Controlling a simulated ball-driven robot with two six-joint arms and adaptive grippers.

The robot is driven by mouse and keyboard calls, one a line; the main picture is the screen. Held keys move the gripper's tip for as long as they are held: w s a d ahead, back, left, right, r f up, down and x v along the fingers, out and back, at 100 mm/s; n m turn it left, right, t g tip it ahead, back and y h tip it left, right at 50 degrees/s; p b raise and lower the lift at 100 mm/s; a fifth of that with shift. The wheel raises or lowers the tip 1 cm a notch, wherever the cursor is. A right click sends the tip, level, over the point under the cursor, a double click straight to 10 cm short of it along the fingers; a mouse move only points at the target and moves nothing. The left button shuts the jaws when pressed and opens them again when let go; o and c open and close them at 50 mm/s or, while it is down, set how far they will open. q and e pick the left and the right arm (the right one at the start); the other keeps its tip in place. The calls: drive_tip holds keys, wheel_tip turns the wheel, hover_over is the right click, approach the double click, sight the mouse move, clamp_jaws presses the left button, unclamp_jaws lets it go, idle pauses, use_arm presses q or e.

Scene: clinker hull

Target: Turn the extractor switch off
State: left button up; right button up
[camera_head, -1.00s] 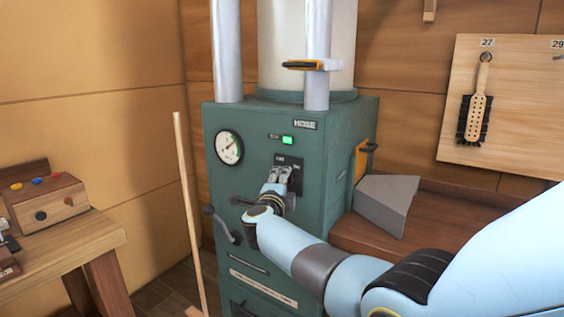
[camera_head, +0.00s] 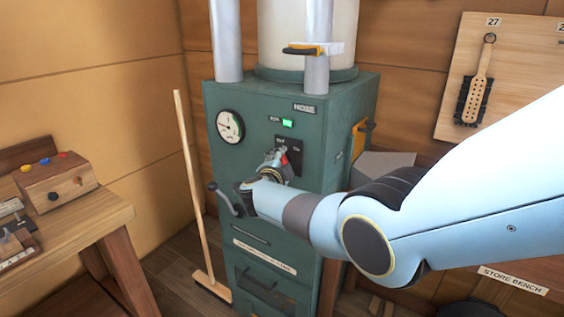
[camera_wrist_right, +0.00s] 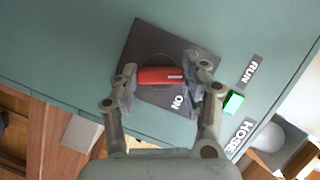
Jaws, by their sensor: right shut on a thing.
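The extractor is a green cabinet (camera_head: 345,110) with a dark switch plate on its front. In the right wrist view a red switch handle (camera_wrist_right: 160,75) sits on the dark plate (camera_wrist_right: 140,48), beside the word ON. My right gripper (camera_wrist_right: 158,78) is shut on the red handle, a finger at each end of it. In the head view the right gripper (camera_head: 272,160) covers much of the switch plate (camera_head: 294,152). A green lamp (camera_head: 288,124) marked RUN is lit above the plate; it also shows in the right wrist view (camera_wrist_right: 233,103). My left gripper is not in view.
A gauge (camera_head: 230,126) and a crank lever (camera_head: 226,198) are left of the switch. A broom (camera_head: 190,170) stands left of the cabinet. A wooden bench (camera_head: 70,235) is at the left. A brush (camera_head: 474,92) hangs on a board at the right.

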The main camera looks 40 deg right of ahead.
drive_tip(key=shift+f, duration=0.1)
drive_tip(key=o, duration=1.2)
drive_tip(key=shift+c, duration=0.2)
drive_tip(key=shift+s+a, duration=0.1)
drive_tip(key=v, duration=1.1)
drive_tip(key=shift+s+a, duration=0.25)
drive_tip(key=shift+a, duration=0.05)
